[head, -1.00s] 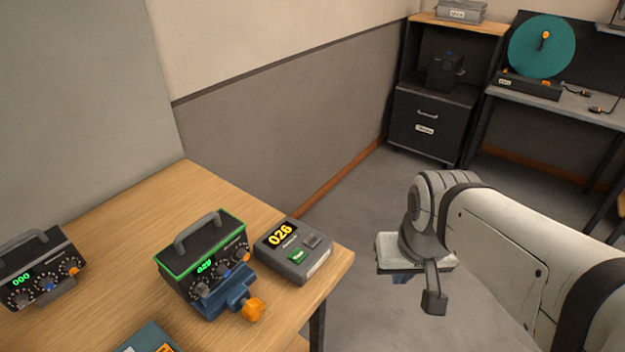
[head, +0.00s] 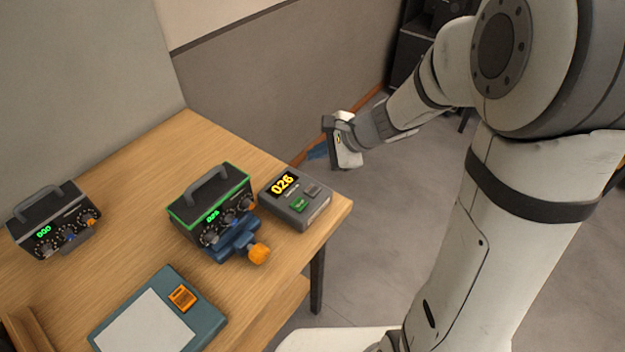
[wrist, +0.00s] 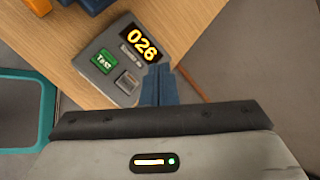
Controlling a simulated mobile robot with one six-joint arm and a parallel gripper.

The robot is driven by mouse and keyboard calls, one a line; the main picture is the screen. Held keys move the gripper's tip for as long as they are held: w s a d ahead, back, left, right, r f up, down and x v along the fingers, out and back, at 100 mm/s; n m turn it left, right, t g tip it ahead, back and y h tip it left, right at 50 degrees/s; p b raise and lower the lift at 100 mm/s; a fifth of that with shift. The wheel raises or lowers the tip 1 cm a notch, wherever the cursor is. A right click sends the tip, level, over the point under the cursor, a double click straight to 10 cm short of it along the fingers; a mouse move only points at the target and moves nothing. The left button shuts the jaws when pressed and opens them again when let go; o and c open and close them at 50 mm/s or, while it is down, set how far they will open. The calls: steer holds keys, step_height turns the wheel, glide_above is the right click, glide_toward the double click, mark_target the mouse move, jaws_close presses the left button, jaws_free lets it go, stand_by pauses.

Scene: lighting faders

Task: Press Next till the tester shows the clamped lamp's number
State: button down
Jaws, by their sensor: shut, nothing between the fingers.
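The tester (head: 296,207), a grey box at the table's right corner, shows 026 in yellow. It has a green button (head: 299,205) and a grey button (head: 312,190); in the wrist view the green button (wrist: 104,62) appears to read Test, and the grey button (wrist: 127,82) has no readable label. A green-edged dark lamp unit (head: 211,200) sits in a blue clamp (head: 232,244) with an orange knob; its green digits are too small to read surely. My gripper (head: 317,153) has shut, empty blue fingers beyond the tester. In the wrist view the gripper (wrist: 158,70) points near the grey button, apparently apart from it.
A second dark unit (head: 53,222) showing 000 stands at the left. A teal-framed pad (head: 158,318) with an orange label lies at the table's front. The wooden table top (head: 150,165) is clear behind the units. Open floor (head: 375,230) lies right of the table.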

mark_target(317, 191)
steer(key=shift+f, duration=0.15)
step_height(317, 191, down, 8)
steer(key=b, duration=0.6)
steer(key=shift+b, duration=0.3)
steer(key=shift+f+b, duration=0.25)
steer(key=shift+b, duration=0.1)
stand_by(1.4)
steer(key=shift+f+b, duration=0.45)
steer(key=shift+b, duration=0.1)
steer(key=shift+f+b, duration=0.3)
steer(key=shift+b, duration=0.05)
stand_by(0.5)
steer(key=shift+r, duration=0.15)
steer(key=shift+r+p, duration=0.5)
steer(key=shift+r, duration=0.15)
steer(key=shift+r, duration=0.1)
